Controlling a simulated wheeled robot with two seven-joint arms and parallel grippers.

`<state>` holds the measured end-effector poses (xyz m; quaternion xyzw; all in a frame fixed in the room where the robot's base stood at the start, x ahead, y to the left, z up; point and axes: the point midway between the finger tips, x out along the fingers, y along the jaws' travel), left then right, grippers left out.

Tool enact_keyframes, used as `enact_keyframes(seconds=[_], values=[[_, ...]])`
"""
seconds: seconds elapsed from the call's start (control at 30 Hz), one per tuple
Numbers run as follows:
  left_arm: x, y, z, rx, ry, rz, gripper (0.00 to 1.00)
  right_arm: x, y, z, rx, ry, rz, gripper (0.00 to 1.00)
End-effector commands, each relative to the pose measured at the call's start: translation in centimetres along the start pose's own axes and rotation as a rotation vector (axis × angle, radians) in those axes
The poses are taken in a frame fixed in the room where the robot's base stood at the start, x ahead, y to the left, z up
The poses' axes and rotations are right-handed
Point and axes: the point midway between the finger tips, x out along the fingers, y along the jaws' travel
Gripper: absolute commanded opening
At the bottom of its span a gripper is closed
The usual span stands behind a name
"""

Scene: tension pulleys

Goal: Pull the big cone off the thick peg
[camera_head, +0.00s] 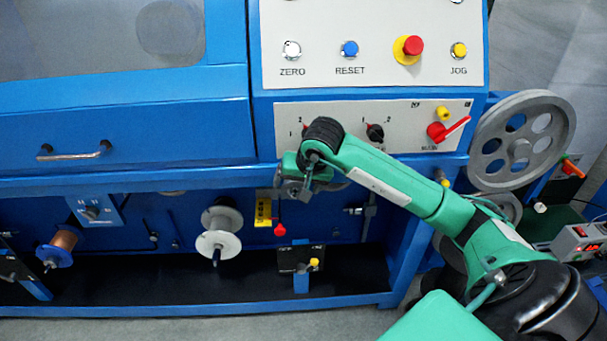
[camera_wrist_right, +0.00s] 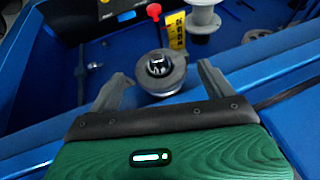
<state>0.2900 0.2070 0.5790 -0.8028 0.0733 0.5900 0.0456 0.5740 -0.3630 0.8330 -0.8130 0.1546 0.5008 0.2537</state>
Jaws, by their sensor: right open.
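In the right wrist view a grey round stepped piece, which looks like the big cone (camera_wrist_right: 162,79), sits around a shiny metal peg end (camera_wrist_right: 158,63). My right gripper (camera_wrist_right: 165,84) is open, with one finger at each side of the cone. I cannot tell whether the fingers touch it. In the head view my right gripper (camera_head: 294,187) is in front of the blue machine, below the switch panel. My arm hides most of the cone there. My left gripper is in neither view.
A white spool (camera_head: 218,240) and a copper-wound spool (camera_head: 60,247) are on the machine's lower front. A yellow label (camera_head: 263,210) and a red knob (camera_head: 280,230) are near the gripper. A large grey wheel (camera_head: 480,140) stands at the right.

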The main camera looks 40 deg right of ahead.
Motion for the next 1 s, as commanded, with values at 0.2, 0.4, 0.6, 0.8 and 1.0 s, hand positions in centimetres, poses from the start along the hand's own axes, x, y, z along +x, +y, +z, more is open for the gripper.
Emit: enact_keyframes(seconds=[0.2,0.4,0.6,0.8,1.0], values=[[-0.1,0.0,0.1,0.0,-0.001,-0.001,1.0,2.2,-0.1,0.0,0.001,-0.001,-0.002,0.83],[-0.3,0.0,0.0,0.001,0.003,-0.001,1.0,2.6,0.0,0.0,-0.001,0.0,-0.001,0.83],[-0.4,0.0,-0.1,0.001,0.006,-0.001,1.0,2.6,0.0,0.0,0.0,0.0,-0.001,0.76],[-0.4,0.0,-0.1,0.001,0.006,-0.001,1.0,2.6,0.0,0.0,0.0,0.0,-0.001,0.36],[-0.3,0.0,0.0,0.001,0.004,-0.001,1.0,2.5,0.0,0.1,-0.001,0.0,-0.001,0.32]])
